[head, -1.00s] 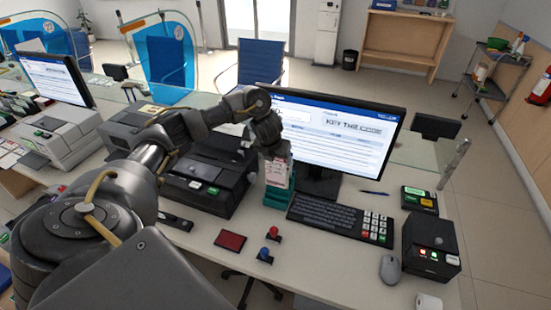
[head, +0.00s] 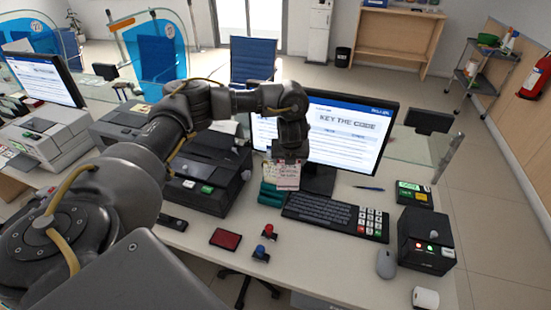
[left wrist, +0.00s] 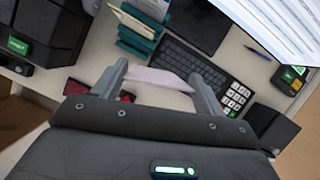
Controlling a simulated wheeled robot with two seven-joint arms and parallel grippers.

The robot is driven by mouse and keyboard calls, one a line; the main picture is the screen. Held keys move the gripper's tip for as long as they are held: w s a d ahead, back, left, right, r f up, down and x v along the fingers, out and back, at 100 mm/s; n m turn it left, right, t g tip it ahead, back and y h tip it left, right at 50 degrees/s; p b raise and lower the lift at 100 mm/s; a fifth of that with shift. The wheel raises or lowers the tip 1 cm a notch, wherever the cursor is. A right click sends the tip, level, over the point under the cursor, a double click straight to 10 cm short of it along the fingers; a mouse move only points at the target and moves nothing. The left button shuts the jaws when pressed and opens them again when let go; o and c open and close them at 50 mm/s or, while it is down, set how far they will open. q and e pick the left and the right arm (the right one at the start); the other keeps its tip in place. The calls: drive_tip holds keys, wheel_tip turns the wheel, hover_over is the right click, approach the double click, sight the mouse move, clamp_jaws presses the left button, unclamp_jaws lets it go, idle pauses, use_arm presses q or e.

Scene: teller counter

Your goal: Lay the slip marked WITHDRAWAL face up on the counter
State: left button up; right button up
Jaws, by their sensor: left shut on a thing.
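My left gripper (head: 291,158) is shut on a pale pink slip (head: 287,177) and holds it hanging above the counter (head: 205,228), in front of the monitor. Small print shows on the slip's side facing the head camera, too small to read. In the left wrist view the slip (left wrist: 160,79) is seen nearly edge-on between the two fingers (left wrist: 160,84). A teal slip holder (head: 270,194) stands just behind and left of the slip. In the left wrist view the holder (left wrist: 136,41) has other paper slips (left wrist: 142,20) in it. My right gripper is not in view.
A keyboard (head: 330,213) lies right of the holder, with a black printer (head: 205,180) to the left. A red pad (head: 225,238) and two small knobbed items, red and blue, are in front. Bare counter lies between these near the front edge.

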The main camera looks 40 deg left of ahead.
use_arm(q)
drive_tip(key=s+d+r+n+g+y+b, duration=0.1)
drive_tip(key=s+d+n+g+b, duration=0.15)
drive_tip(key=d+n, duration=0.4)
drive_tip(key=s+d+r+n+g+y+b, duration=0.1)
drive_tip(key=s+d+n+g+b, duration=0.15)
drive_tip(key=d+n, duration=0.45)
drive_tip(key=s+d+r+n+g+h+b, duration=0.1)
drive_tip(key=s+n+h, duration=0.1)
drive_tip(key=s+n, duration=0.4)
drive_tip(key=s+d+r+n+g+h+b, duration=0.1)
drive_tip(key=s+n+g+h, duration=0.1)
drive_tip(key=s+n, duration=0.4)
drive_tip(key=n, duration=0.3)
drive_tip(key=shift+d+r+h, duration=0.35)
drive_tip(key=shift+r+h, duration=0.05)
